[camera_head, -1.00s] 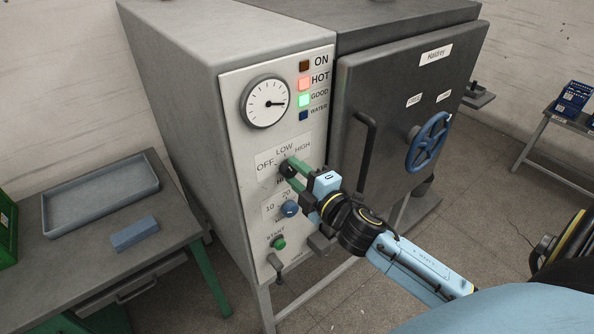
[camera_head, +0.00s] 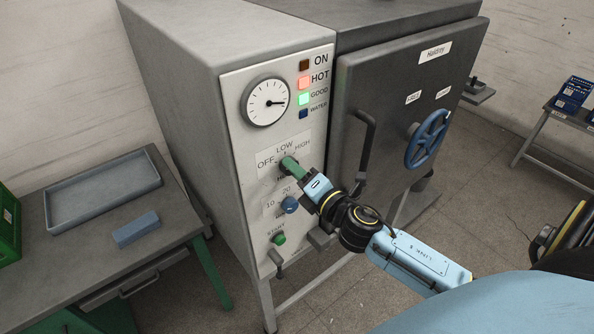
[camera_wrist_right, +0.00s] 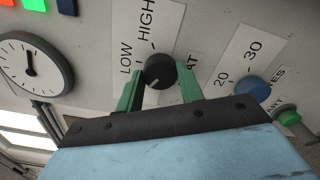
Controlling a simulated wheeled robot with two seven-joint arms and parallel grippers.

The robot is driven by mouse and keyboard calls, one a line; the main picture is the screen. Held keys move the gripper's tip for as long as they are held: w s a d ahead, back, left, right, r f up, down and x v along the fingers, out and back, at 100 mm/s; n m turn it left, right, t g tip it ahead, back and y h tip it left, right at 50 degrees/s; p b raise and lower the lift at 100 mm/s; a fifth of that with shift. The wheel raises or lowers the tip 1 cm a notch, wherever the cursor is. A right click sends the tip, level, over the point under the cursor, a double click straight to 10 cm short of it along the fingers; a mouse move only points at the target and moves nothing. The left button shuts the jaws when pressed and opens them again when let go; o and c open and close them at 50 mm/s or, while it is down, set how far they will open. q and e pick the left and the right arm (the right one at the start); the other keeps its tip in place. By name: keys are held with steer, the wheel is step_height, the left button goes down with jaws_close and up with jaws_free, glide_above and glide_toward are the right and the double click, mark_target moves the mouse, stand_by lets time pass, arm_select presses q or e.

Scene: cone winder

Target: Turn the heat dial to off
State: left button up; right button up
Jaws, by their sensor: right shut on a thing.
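The heat dial is a black knob (camera_wrist_right: 160,70) on the pale control panel (camera_head: 262,216), below the labels OFF, LOW and HIGH. In the head view my right gripper (camera_head: 289,163) covers most of it. In the right wrist view my green fingers (camera_wrist_right: 161,74) stand on both sides of the knob, shut on it. A white mark on the knob points to the lower left in that view, on the side of LOW away from HIGH. The OFF label is hidden there but shows in the head view. My left gripper is not in view.
A blue timer knob (camera_head: 289,205) and a green start button (camera_head: 279,239) sit just below. A dial gauge (camera_head: 266,102) and lamps are above. The door handle (camera_head: 366,145) and blue handwheel (camera_head: 429,139) are to the right. A bench with a tray (camera_head: 103,187) stands left.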

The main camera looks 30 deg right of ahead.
stand_by(0.4)
steer(key=o, duration=1)
steer(key=shift+s, duration=0.1)
steer(key=s+d+b, duration=0.1)
steer(key=s+b, duration=0.2)
steer(key=s, duration=1)
steer(key=shift+b, duration=0.4)
steer(key=shift+s, duration=0.1)
